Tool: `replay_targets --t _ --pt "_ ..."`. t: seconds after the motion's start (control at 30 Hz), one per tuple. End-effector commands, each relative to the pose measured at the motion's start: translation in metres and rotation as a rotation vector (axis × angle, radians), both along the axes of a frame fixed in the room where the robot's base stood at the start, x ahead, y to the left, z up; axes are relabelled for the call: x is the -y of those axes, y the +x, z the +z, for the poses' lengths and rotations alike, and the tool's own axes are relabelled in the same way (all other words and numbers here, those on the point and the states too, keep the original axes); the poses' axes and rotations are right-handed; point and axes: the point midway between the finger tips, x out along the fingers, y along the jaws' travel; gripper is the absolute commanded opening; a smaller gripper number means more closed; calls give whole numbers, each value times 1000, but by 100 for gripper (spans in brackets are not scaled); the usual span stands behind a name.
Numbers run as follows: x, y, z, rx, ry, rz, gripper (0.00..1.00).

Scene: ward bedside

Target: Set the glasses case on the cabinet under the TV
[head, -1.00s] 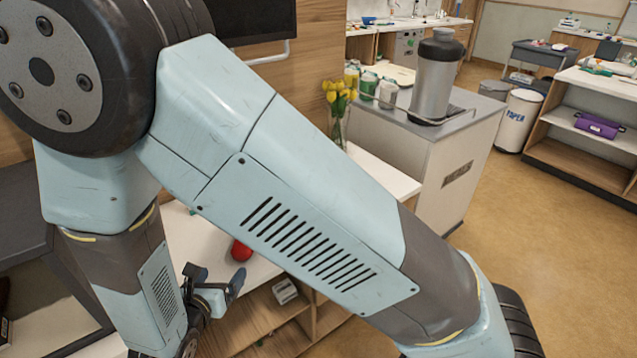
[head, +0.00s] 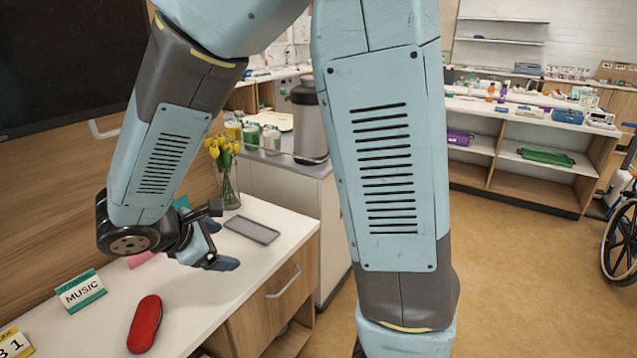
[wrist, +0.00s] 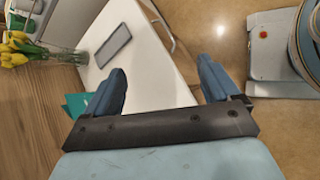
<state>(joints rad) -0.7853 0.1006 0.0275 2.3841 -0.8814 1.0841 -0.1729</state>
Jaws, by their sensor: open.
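The red glasses case (head: 145,323), a rounded oblong, lies on the white top of the cabinet (head: 215,296) under the TV (head: 60,60) in the head view. Nothing holds it. My gripper (head: 219,238) is open and empty, above the cabinet top beyond the case and to its right. In the wrist view my gripper (wrist: 162,83) has its two blue fingers well apart, with only white cabinet top and floor between them. The case does not show in the wrist view.
A MUSIC sign (head: 82,292) and a yellow sign (head: 14,342) stand near the case. A grey tray (head: 252,230) and a vase of yellow tulips (head: 228,185) are at the cabinet's far end. A wheelchair (head: 622,235) stands at far right.

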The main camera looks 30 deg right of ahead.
Motion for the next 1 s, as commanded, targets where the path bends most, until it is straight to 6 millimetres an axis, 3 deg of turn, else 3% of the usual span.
replay_targets --t 0.1,0.4,0.7,1.0 --pt "35 -5 22 34 125 -171 89" --pt "102 -33 67 137 435 -562 89" --pt "146 -71 106 286 758 -911 89" --pt "171 -107 142 465 1068 -1183 89"
